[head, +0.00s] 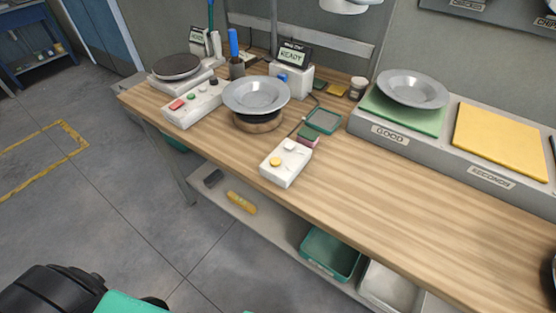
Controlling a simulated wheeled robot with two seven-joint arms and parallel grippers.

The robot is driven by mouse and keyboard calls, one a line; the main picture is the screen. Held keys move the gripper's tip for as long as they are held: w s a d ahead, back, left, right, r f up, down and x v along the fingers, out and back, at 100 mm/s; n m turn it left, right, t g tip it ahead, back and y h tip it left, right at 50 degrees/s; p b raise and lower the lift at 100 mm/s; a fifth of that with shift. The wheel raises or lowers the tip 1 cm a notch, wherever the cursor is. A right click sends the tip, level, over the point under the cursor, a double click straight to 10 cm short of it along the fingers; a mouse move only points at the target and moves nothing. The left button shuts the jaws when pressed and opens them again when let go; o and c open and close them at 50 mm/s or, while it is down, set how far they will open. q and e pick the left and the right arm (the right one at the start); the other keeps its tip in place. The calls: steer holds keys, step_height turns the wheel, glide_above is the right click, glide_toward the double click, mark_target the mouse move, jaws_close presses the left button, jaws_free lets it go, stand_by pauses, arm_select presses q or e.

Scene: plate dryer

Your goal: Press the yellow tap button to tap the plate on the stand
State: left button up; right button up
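The yellow tap button (276,161) is on a white control box (287,170) near the front edge of the workbench. A pale switch or button (290,145) sits behind it on the same box. A grey metal plate (257,92) rests on a round brown stand (258,122), to the left of and behind the box. Nothing touches the button. Neither gripper's fingers show. Only dark and teal parts of mine show at the bottom left, and a dark part is cut off at the right edge.
A second grey plate (413,88) lies on the green pad (405,115) marked GOOD. A yellow pad (500,140) is marked SECONDS. A button panel (195,104) and a dark disc (176,66) stand at the left. The bench's right front (400,205) is clear.

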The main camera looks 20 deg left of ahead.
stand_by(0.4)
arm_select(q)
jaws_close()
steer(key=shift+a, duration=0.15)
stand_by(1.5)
